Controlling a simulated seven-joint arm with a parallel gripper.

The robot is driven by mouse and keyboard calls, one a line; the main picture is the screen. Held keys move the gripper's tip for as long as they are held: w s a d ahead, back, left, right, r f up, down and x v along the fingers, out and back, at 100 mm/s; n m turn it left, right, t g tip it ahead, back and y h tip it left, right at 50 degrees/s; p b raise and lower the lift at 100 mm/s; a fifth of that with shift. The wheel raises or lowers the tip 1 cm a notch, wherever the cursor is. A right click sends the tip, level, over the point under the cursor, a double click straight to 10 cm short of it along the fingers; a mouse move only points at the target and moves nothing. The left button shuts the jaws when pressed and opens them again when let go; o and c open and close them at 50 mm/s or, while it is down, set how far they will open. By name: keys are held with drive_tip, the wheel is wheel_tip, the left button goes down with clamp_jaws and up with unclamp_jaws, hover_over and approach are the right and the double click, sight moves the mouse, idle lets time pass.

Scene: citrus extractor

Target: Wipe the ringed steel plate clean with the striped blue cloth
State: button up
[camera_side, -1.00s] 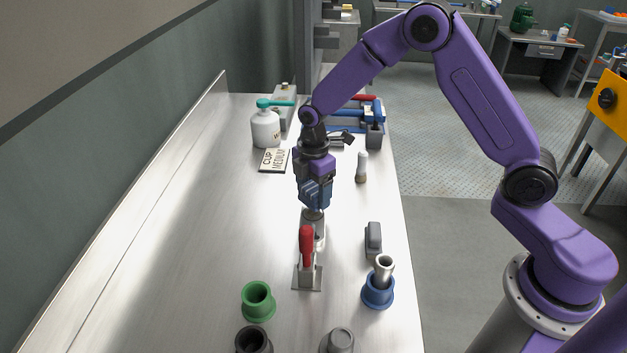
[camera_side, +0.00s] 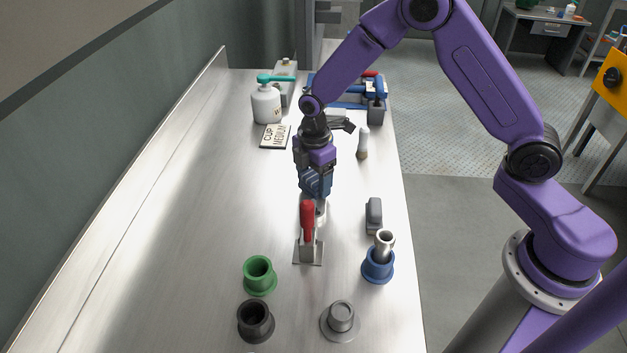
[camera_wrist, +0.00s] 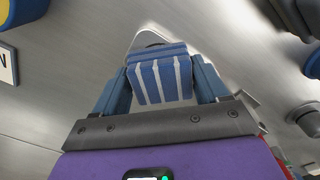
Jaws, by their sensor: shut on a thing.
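My gripper (camera_side: 315,194) is shut on the striped blue cloth (camera_wrist: 160,78), a folded pad with white stripes held between the fingers in the wrist view. The ringed steel plate (camera_side: 320,214) is a pale plate low under the fingers in the side view, partly hidden by my gripper and the red-handled clamp (camera_side: 307,222). In the wrist view, the plate's pale edge (camera_wrist: 146,31) and part of a dark ring show beyond the cloth, which covers the rest. The cloth is at or just above the plate; I cannot tell whether they touch.
The clamp stands close in front of the plate. A grey block (camera_side: 374,215) and a blue cup (camera_side: 377,268) with a steel tube are to the right. A green cup (camera_side: 259,278) and black cup (camera_side: 255,323) are in front. The bench is clear to the left.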

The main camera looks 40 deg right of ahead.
drive_tip(key=shift+w+d, duration=0.8)
drive_tip(key=shift+w, duration=0.05)
drive_tip(key=shift+r, duration=4.05)
drive_tip(key=shift+s, duration=0.1)
